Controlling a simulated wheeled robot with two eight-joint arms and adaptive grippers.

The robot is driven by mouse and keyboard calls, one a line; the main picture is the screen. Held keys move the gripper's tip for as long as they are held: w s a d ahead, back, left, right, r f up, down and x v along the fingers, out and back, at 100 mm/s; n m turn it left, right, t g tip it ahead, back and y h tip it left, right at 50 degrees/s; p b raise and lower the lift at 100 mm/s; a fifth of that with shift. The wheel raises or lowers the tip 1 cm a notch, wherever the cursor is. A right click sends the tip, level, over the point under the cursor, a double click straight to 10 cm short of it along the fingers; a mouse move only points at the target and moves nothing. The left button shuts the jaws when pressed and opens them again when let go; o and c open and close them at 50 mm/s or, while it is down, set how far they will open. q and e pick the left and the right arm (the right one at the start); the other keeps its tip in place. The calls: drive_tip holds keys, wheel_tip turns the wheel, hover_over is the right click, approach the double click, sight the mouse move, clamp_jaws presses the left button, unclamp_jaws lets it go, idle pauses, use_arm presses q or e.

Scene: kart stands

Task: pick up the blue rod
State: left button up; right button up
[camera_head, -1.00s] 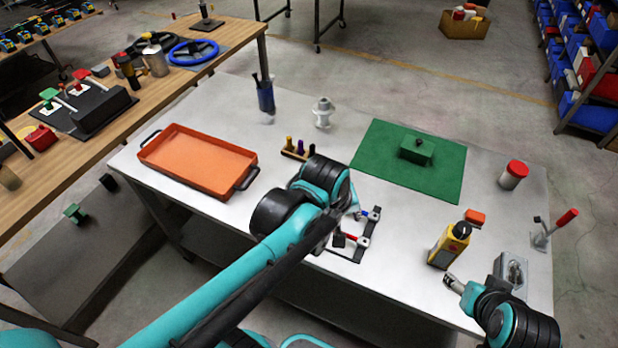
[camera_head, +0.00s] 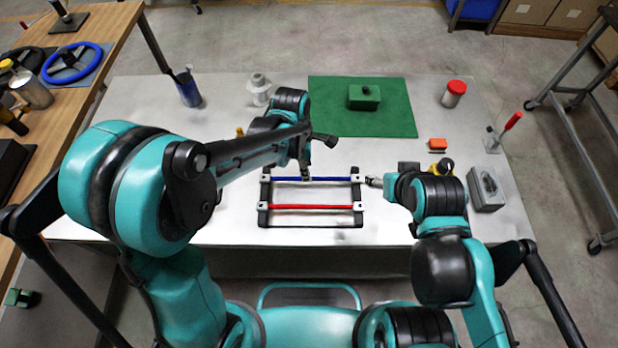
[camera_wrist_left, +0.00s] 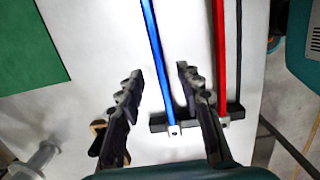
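The blue rod (camera_head: 318,179) lies across the far side of a dark stand (camera_head: 264,192), parallel to the red rod (camera_head: 310,206) nearer me. My left gripper (camera_head: 306,174) is over the blue rod, left of its middle. In the left wrist view the open fingers of my left gripper (camera_wrist_left: 160,72) stand on either side of the blue rod (camera_wrist_left: 152,35), with gaps on both sides. The red rod (camera_wrist_left: 219,50) is outside the fingers. My right gripper (camera_head: 373,181) is beside the stand's right end; its fingers are too small to read.
A green mat (camera_head: 385,118) with a green block (camera_head: 364,97) lies behind the stand. A white spool-like part (camera_head: 259,88) and a blue cup (camera_head: 189,92) stand at the back left. A grey box (camera_head: 487,187) and an orange block (camera_head: 437,144) are right.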

use_arm(q)
drive_tip(key=f, duration=0.2)
drive_tip(key=d+f+b, duration=0.1)
drive_tip(key=f, duration=0.1)
drive_tip(key=shift+w+f, duration=0.1)
drive_tip(key=shift+f, duration=0.05)
drive_tip(key=shift+a, duration=0.1)
drive_tip(key=shift+c, duration=0.4)
clamp_jaws()
